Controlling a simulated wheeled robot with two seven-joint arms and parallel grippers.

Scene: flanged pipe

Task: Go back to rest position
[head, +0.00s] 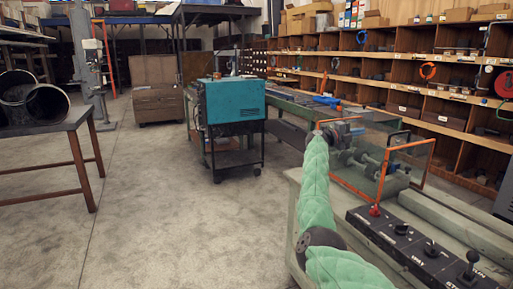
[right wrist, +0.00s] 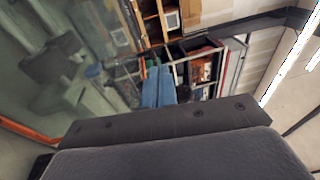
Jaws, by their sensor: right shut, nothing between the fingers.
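My right arm, in a green padded sleeve, reaches up from the bottom of the head view. In the right wrist view the two blue fingers of the right gripper (right wrist: 158,87) lie side by side, shut with nothing held. My left gripper is not in view. Dark, wide-mouthed pipe pieces (head: 47,104) lie on a table (head: 60,127) at the left of the head view, far from the right gripper.
A machine with a clear, orange-framed guard (head: 408,146) stands close to the right of my arm. A lever panel (head: 420,250) is in front of it. A teal cabinet (head: 230,100) on a cart stands ahead. Shelves (head: 430,100) line the right wall. The floor at left is clear.

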